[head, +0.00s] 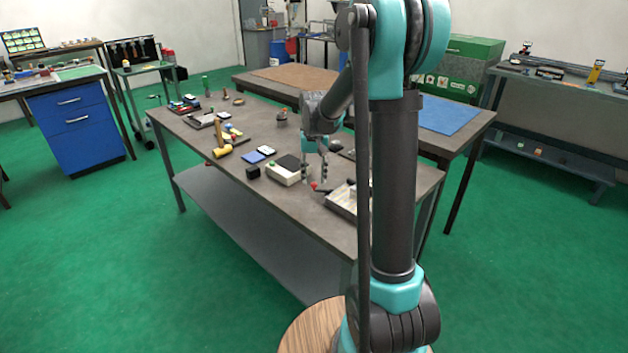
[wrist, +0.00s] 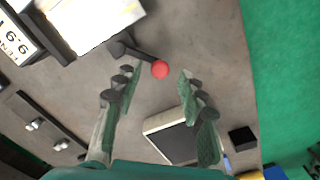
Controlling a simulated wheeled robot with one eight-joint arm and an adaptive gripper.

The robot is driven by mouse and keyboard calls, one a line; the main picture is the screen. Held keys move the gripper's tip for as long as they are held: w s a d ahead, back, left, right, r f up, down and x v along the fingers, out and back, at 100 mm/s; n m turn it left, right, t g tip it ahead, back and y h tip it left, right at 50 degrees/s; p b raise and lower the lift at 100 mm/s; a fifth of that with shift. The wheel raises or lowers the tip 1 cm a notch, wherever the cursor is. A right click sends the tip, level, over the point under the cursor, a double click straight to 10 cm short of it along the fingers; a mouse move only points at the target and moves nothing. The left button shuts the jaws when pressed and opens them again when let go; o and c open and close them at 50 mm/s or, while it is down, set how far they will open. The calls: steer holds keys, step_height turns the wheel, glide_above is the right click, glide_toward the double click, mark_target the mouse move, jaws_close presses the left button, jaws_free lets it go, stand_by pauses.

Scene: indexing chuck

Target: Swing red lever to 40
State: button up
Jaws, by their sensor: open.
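The red lever's ball knob (wrist: 160,69) sits at the end of a short dark arm in the wrist view, just beyond and between my fingertips. The arm runs up and left to a dark pivot beside a pale box-like device (wrist: 90,22). In the head view the red knob (head: 314,185) shows as a small dot near the table's front edge. My gripper (wrist: 156,82) is open, with a finger on either side of the knob's line and nothing between them. In the head view my gripper (head: 313,180) hangs low over the table. I cannot read a 40 mark.
A white box with a dark top (wrist: 175,140) lies close to the fingers, with a small black cube (wrist: 242,138) beside it. A dark rail with pale knobs (wrist: 40,125) lies to the left. The table edge drops to green floor (wrist: 285,60) at the right.

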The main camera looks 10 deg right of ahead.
mark_target(314, 184)
step_height(314, 184, up, 10)
steer(key=shift+r, duration=0.2)
stand_by(0.3)
